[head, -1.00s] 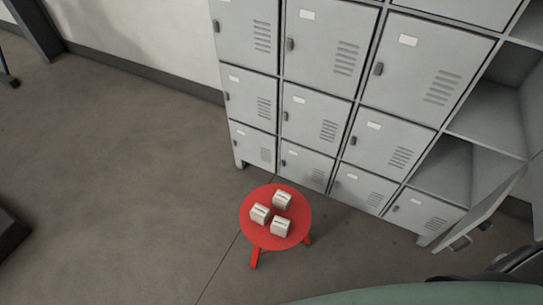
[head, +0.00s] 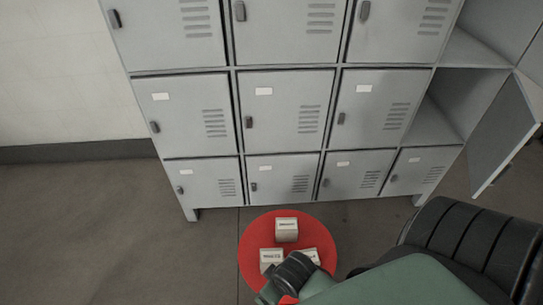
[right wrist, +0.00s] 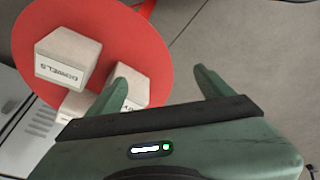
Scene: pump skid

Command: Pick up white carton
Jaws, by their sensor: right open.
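Three white cartons stand on a round red stool. In the head view one carton (head: 287,229) is at the back, one (head: 270,257) at the front left, and one (head: 309,255) at the front right, partly covered by my arm. In the right wrist view my right gripper (right wrist: 163,85) is open with nothing between its fingers. Its left finger overlaps one carton (right wrist: 138,88); I cannot tell whether they touch. A carton lettered "DOWELS" (right wrist: 66,60) lies further left, and a third (right wrist: 76,104) is partly hidden. My left gripper is out of view.
The red stool (head: 252,235) stands in front of a grey locker bank (head: 285,110). A locker door (head: 503,135) hangs open at the right. The floor (head: 90,230) at the left is clear.

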